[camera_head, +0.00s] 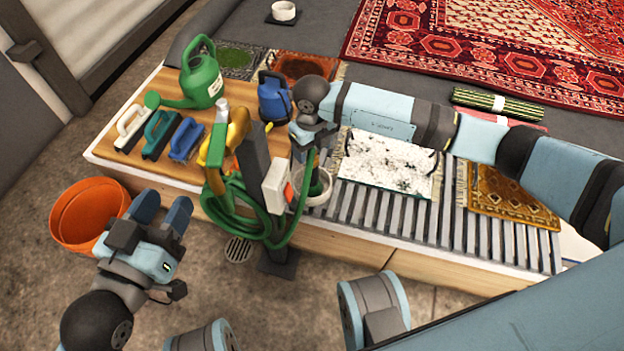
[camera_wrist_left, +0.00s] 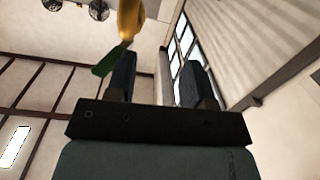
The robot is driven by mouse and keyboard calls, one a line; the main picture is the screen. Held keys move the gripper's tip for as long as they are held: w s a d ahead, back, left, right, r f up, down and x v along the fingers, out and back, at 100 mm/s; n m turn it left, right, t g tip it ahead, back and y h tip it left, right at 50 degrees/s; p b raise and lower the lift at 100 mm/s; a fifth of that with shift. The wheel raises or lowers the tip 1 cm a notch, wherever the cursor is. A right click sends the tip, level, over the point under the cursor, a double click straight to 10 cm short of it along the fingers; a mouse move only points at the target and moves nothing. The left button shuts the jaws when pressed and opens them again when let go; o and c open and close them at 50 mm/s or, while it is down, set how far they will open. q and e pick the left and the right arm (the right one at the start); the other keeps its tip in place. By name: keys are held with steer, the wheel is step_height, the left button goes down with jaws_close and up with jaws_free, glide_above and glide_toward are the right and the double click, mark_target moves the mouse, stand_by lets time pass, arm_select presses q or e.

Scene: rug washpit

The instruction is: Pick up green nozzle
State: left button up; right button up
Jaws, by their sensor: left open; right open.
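A green nozzle (camera_head: 218,138) with a grey tip stands upright at the dark post (camera_head: 254,165), above a coiled green hose (camera_head: 234,206). My left gripper (camera_head: 163,208) is open and empty, low and to the left of the nozzle, apart from it. Its two fingers (camera_wrist_left: 156,80) show in the left wrist view with nothing between them. A green piece (camera_wrist_left: 108,62) and a yellow piece (camera_wrist_left: 131,18) show beyond them there; I cannot tell whether the green one is the nozzle. My right gripper (camera_head: 313,150) is open, right of the post; its fingertips are hard to make out.
An orange bucket (camera_head: 90,214) stands on the floor at left. Several brushes (camera_head: 158,135), a green watering can (camera_head: 202,76), a yellow can (camera_head: 237,128) and a blue jug (camera_head: 273,97) are on the wooden bench (camera_head: 100,152). A white cup (camera_head: 318,192) sits right of the post.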

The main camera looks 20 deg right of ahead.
mark_target(312, 160)
step_height(312, 160, down, 6)
steer(key=b, duration=0.3)
steer(key=shift+w, duration=0.15)
steer(key=shift+f, duration=0.15)
arm_select(q)
steer(key=m, duration=0.1)
steer(key=w+a+m+t, duration=0.1)
steer(key=shift+w+r+m+h, duration=0.2)
steer(key=shift+w+m+h, duration=0.1)
steer(key=shift+h, duration=0.1)
arm_select(e)
steer(key=c, duration=1)
